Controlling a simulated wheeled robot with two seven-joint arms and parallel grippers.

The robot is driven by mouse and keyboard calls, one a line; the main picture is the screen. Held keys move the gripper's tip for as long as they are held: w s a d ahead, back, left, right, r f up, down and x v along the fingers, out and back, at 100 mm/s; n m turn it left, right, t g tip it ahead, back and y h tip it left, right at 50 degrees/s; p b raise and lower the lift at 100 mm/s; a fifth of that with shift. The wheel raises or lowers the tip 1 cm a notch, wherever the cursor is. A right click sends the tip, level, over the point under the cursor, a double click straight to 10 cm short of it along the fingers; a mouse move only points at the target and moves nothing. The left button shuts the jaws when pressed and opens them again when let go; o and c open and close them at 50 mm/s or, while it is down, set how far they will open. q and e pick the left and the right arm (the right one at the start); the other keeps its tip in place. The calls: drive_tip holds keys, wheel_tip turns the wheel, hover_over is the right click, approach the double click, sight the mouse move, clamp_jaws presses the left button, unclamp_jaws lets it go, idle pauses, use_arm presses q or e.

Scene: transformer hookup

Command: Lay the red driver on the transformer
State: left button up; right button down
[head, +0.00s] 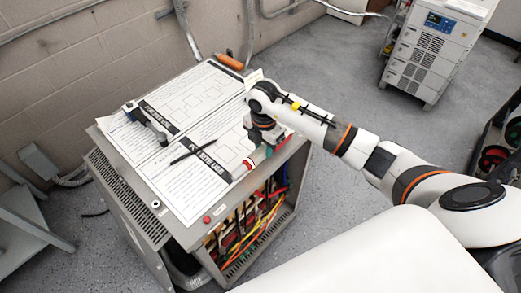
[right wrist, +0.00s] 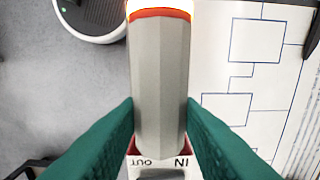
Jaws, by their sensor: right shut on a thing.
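The transformer is the grey metal cabinet (head: 180,232) with printed sheets on its top. My right gripper (head: 262,148) is at the front right edge of that top, and its arm hides part of the edge. In the right wrist view its green fingers (right wrist: 160,125) are shut on a grey faceted cylinder (right wrist: 160,75) with an orange-red band and a bright end. The cylinder shows in the head view as a short pale piece with a red end (head: 248,164). I cannot make out a red driver for certain. My left gripper is not in view.
A black pen (head: 193,152), a dark clamp-like tool (head: 148,122) and an orange-handled tool (head: 230,62) lie on the top. A red button (head: 207,219) is at the front edge. Coloured cables (head: 250,225) fill the open front. A white block marked IN and OUT (right wrist: 160,165) shows below the cylinder.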

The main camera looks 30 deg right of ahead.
sight(263, 153)
drive_tip(key=shift+f, duration=0.25)
wheel_tip(263, 153, down, 4)
drive_tip(key=shift+r+p, duration=0.25)
drive_tip(key=shift+p, duration=0.2)
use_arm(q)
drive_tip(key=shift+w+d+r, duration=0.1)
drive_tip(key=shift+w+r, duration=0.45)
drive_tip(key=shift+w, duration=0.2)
use_arm(e)
drive_tip(key=shift+s, duration=0.1)
drive_tip(key=c, duration=1)
unclamp_jaws()
drive_tip(key=shift+f, duration=0.15)
drive_tip(key=shift+c, duration=0.2)
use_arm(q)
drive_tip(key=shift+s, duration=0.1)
use_arm(e)
drive_tip(key=shift+r+b, duration=0.3)
drive_tip(key=shift+r, duration=0.3)
use_arm(q)
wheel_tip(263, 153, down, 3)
drive_tip(key=b, duration=0.2)
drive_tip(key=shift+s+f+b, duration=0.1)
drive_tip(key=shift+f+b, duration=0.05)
drive_tip(key=shift+b, duration=0.25)
use_arm(e)
wheel_tip(263, 153, up, 11)
drive_tip(key=shift+a, duration=0.1)
